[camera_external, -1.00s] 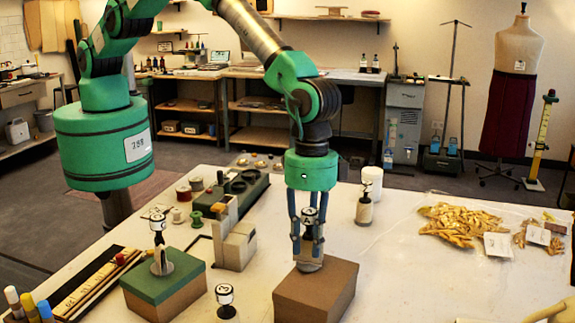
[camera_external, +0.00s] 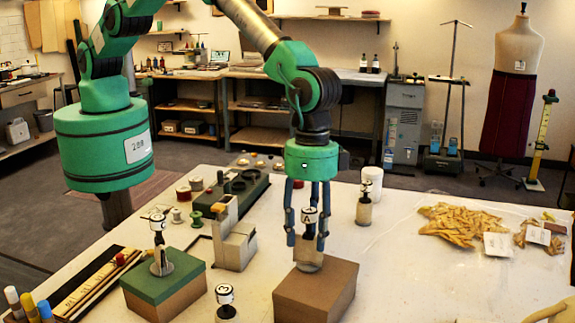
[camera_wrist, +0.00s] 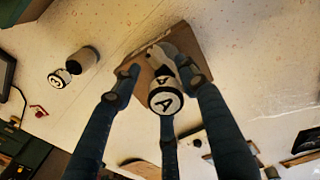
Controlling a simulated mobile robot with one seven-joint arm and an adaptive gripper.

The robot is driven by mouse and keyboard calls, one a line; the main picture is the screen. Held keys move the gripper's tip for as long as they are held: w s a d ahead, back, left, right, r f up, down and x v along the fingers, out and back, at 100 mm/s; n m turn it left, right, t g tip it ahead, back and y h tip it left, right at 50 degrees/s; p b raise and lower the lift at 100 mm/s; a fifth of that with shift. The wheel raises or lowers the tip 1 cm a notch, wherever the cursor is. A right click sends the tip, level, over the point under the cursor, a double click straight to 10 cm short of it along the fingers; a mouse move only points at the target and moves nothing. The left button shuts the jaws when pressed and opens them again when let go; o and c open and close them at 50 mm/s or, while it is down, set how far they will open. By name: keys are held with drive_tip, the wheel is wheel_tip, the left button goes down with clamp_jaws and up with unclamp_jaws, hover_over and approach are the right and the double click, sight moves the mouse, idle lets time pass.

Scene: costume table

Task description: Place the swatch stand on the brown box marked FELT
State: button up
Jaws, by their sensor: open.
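A stand (camera_external: 309,257) with a pale base and a black-and-white knob marked A stands upright on the brown box (camera_external: 315,291) at the front centre. I take it for the swatch stand; its A knob (camera_wrist: 165,101) also shows in the wrist view. The box's top (camera_wrist: 204,41) lies beneath it there. No FELT marking is readable on the box. My gripper (camera_external: 308,238) is open, with its fingers spread around the stand's upper part and apart from the knob.
Similar stands are on a green-lidded box (camera_external: 164,287) at left, on the table in front (camera_external: 226,301), and behind at right (camera_external: 364,208). A grey fixture (camera_external: 234,247) stands left of my gripper. Yellow scraps (camera_external: 460,225) lie at right. The table right of the brown box is clear.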

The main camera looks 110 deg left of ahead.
drive_tip(key=r, duration=0.3)
drive_tip(key=r+b, duration=0.1)
drive_tip(key=r, duration=0.2)
drive_tip(key=a+r, duration=0.1)
drive_tip(key=r, duration=0.3)
drive_tip(key=shift+b, duration=0.35)
